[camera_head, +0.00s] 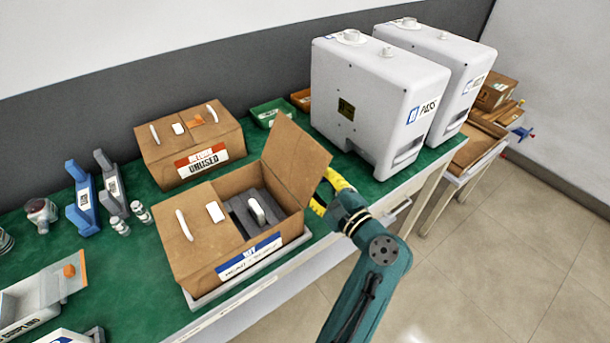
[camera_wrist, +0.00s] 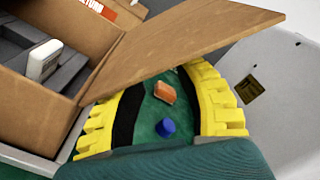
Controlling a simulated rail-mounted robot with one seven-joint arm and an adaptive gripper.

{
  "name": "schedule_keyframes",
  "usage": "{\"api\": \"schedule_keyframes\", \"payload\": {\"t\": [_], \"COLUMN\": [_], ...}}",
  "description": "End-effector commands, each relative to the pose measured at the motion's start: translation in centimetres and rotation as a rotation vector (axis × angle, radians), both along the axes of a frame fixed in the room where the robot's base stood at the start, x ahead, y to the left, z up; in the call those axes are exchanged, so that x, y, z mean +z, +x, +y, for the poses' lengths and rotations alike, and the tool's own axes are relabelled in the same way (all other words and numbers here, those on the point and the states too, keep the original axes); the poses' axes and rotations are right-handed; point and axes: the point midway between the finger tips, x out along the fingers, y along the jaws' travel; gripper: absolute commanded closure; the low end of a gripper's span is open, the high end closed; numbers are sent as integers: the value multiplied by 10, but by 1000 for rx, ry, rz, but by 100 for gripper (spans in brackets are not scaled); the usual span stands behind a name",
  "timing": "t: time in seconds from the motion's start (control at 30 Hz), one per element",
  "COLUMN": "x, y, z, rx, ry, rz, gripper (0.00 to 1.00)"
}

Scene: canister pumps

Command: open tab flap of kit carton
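The kit carton (camera_head: 215,262) is a brown box with a blue label, standing in a light tray in the middle of the bench. Its right flap (camera_head: 297,160) stands raised and leans outward; its left flap (camera_head: 195,222), with a white strip and a white square, lies closed. A grey insert (camera_head: 243,215) with a white handle-like piece shows inside. My gripper (camera_head: 329,191) has yellow fingers and is just right of the raised flap. In the wrist view the fingers (camera_wrist: 157,100) are apart with nothing held, and the flap (camera_wrist: 175,40) passes above them. Whether they touch it, I cannot tell.
An orange block (camera_wrist: 164,92) and a blue block (camera_wrist: 166,128) show on green between my fingers. Two white pump housings (camera_head: 375,100) stand close on the right. Another carton marked UNUSED (camera_head: 190,148) sits behind. Blue and grey brackets (camera_head: 83,200) stand at left.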

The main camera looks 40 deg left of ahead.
Motion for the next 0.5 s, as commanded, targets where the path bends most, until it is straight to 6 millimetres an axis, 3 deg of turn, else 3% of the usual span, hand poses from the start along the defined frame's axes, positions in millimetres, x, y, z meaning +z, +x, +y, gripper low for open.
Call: {"api": "schedule_keyframes", "payload": {"t": [0.1,0.2,0.5], "x": [-2,-2,0], "y": [4,7,8], "z": [22,32,36], "rx": [3,1,-1], "ry": [0,-1,-1], "rz": [-1,1,0], "gripper": [65,65,65]}}
